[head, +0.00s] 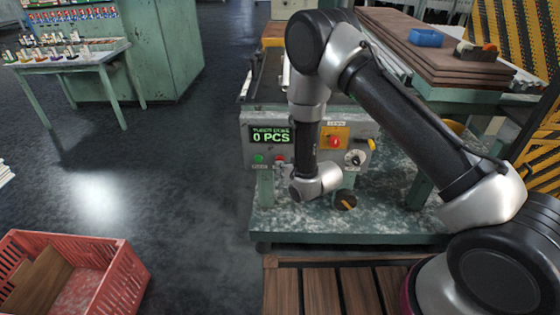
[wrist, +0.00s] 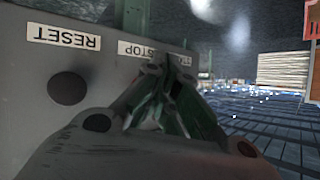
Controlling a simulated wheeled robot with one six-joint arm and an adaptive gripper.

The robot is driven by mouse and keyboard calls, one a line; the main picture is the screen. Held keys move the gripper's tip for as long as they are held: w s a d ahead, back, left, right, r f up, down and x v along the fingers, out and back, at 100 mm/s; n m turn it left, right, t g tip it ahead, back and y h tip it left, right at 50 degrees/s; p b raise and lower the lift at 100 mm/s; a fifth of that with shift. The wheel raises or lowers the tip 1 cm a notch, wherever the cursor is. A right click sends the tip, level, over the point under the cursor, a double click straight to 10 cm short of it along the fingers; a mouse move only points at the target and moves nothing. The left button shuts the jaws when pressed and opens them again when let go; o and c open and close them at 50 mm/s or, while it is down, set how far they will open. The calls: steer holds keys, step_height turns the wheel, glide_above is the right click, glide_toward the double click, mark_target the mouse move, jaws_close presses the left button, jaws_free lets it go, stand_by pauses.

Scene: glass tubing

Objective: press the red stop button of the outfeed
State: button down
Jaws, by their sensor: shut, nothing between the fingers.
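The outfeed control panel (head: 312,127) carries a green display reading 0 PCS. A small red button (head: 280,158) shows at its lower left, beside a green button (head: 258,158), close to the end of my arm. In the wrist view my gripper (wrist: 168,68) is shut and empty, its tips close to the panel face (wrist: 30,75) by a label reading STOP (wrist: 138,49). The fingers cover the area below that label, so no red button shows there. I cannot tell whether the tips touch anything.
A larger red knob on a yellow plate (head: 335,142) and a black-and-white dial (head: 355,158) sit right of my arm's end. In the wrist view a dark round part (wrist: 68,88) lies near the RESET label (wrist: 63,37). A red crate (head: 125,275) stands lower left.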

steer(key=shift+w, duration=0.5)
stand_by(0.7)
steer(key=shift+s, duration=0.95)
steer(key=shift+s+a, duration=0.1)
steer(key=shift+s, duration=2.4)
